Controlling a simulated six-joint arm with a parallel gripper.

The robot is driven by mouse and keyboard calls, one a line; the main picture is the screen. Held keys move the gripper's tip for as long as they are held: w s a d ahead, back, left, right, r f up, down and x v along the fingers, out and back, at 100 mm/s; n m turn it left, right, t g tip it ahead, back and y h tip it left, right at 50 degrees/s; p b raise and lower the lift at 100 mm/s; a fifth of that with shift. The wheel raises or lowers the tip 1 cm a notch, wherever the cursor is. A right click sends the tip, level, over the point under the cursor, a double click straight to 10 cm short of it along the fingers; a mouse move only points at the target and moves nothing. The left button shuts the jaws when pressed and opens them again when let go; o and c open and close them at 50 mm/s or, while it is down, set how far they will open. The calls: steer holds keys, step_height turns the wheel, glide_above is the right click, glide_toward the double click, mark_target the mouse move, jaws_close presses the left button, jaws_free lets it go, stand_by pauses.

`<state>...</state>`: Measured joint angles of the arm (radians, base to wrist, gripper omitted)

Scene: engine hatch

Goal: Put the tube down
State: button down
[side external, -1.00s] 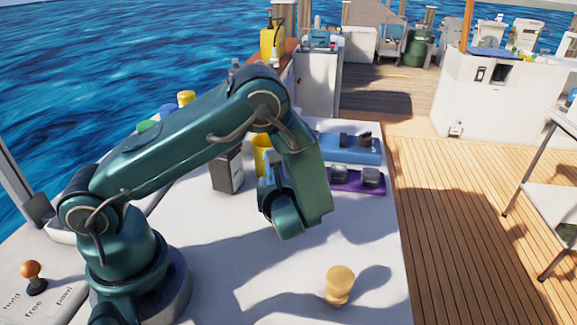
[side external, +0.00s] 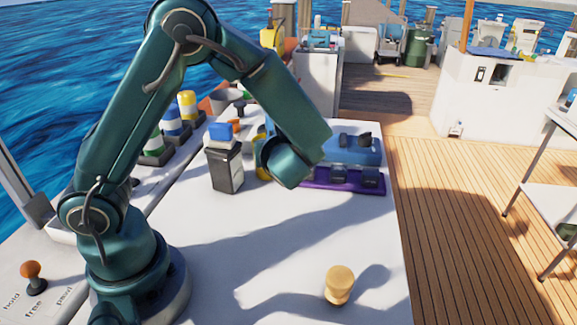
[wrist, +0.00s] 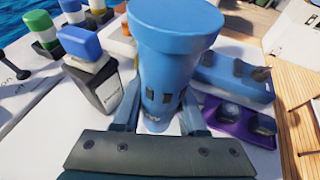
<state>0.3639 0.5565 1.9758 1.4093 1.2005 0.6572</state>
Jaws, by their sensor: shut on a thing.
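The tube, a blue cylinder with a wider blue cap (wrist: 165,60), stands out large in the wrist view. My gripper (wrist: 160,118) is shut on it, with one finger on each side of its lower part. The cap points away from the gripper's base plate. In the side view my wrist link covers the gripper and most of the tube; only a bit of blue shows beside it. I cannot tell whether the tube's lower end touches the table.
A dark box with a blue top (side external: 225,168) stands left of my wrist. A blue holder (side external: 355,150) and a purple holder (side external: 345,183) lie to the right. A wooden knob (side external: 339,284) stands at the front. The white table between is clear.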

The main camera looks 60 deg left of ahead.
steer(key=w+d+m+t+h, duration=0.3)
steer(key=w+d+m+t, duration=0.1)
steer(key=d, duration=0.2)
steer(key=m+t+h, duration=0.3)
steer(key=m+h, duration=0.2)
glide_above(335, 231)
steer(key=f, duration=0.2)
steer(key=shift+f, duration=3.65)
steer(key=shift+f, duration=0.1)
steer(key=shift+c, duration=2.3)
jaws_free()
steer(key=shift+f, duration=0.1)
steer(key=shift+s+d+r, duration=0.15)
steer(key=shift+r, duration=0.15)
steer(key=shift+v, duration=3.5)
